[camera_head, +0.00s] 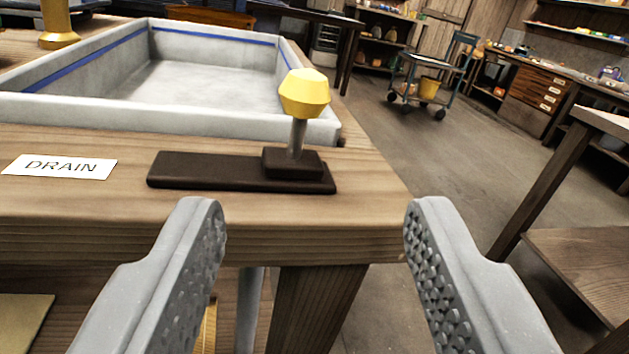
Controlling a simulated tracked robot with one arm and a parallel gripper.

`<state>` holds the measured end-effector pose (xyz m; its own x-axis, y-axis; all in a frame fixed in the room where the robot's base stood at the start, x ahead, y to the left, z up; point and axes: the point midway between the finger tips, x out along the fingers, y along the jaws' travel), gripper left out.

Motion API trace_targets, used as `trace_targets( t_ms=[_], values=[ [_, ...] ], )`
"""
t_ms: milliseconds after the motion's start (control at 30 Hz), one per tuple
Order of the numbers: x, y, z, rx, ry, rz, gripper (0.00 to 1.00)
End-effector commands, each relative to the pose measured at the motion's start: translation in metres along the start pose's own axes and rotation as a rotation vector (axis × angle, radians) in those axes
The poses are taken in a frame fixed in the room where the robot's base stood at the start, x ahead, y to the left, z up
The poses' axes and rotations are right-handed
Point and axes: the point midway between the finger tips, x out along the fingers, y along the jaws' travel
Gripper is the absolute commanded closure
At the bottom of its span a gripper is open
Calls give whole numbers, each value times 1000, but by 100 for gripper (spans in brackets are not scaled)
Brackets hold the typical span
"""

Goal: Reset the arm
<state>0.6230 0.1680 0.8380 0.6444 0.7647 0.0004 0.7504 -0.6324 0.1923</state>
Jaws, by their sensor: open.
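My gripper (315,222) is open and empty, with its two grey, knobbly-faced fingers wide apart at the lower left and lower right. Beyond the fingers, a lever with a yellow faceted knob (304,94) stands upright on a grey stem. The stem rises from a dark block at the right end of a dark base plate (205,170) on the wooden table (130,213). The knob shows between the fingers, above them in the picture, and neither finger touches it. No other part of my arm shows.
A white label reading DRAIN (60,167) lies left of the lever. Behind is a grey basin (180,118) with a blue line inside. A brass post (57,25) stands at the upper left. Open floor (400,150) lies right, with a cart (432,75) and another table (590,255).

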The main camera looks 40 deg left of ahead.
Motion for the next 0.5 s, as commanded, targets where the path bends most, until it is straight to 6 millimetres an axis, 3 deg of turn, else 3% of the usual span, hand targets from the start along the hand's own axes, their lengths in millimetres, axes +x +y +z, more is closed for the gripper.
trace_targets(
  t_ms=[133, 267, 500],
  values=[
    [6, 17, -13, -42, -15, 31, 51],
    [16, 57, -44, -131, -65, 118, 51],
    [16, 146, -142, -268, -166, 361, 51]
  ],
)
